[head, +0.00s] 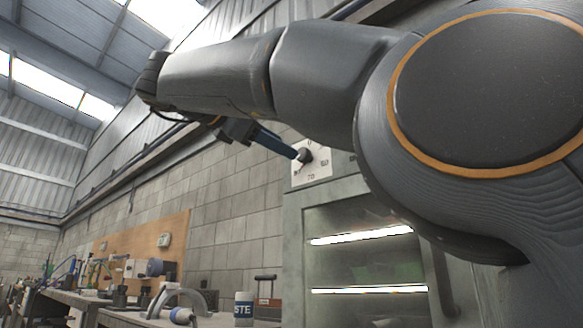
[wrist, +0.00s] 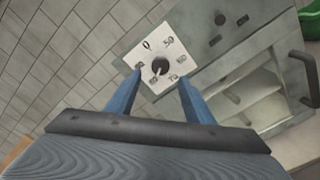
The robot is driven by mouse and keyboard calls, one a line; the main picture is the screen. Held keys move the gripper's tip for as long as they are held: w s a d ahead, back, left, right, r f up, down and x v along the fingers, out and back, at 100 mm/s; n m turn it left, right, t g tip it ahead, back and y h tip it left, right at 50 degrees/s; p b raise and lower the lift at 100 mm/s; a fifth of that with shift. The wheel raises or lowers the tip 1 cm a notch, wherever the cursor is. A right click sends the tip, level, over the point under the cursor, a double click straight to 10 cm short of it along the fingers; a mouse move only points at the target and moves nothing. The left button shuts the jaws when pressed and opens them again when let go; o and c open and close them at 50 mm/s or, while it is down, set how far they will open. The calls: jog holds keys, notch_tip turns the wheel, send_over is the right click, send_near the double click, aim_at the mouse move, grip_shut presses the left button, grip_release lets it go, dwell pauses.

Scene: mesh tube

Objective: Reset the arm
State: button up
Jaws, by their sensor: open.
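My gripper (wrist: 160,95) is open in the wrist view. Its two blue fingers stand apart, and nothing is held between them. A dark round knob (wrist: 160,67) on a white dial plate (wrist: 147,48) with numbers shows just beyond and between the fingertips. In the head view my gripper (head: 293,153) reaches toward the same knob (head: 306,156), and the fingertips overlap its left side in the picture. I cannot tell whether they touch it. My arm crosses the upper part of the head view and hides part of the cabinet.
The dial is on a grey cabinet (head: 294,225) with a glazed front (head: 365,262). A workbench with tools and a labelled white cup (head: 244,309) stands at the lower left. A green container (wrist: 310,22) is at the right in the wrist view. A block wall (wrist: 45,50) lies behind.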

jog(key=shift+v, duration=0.9)
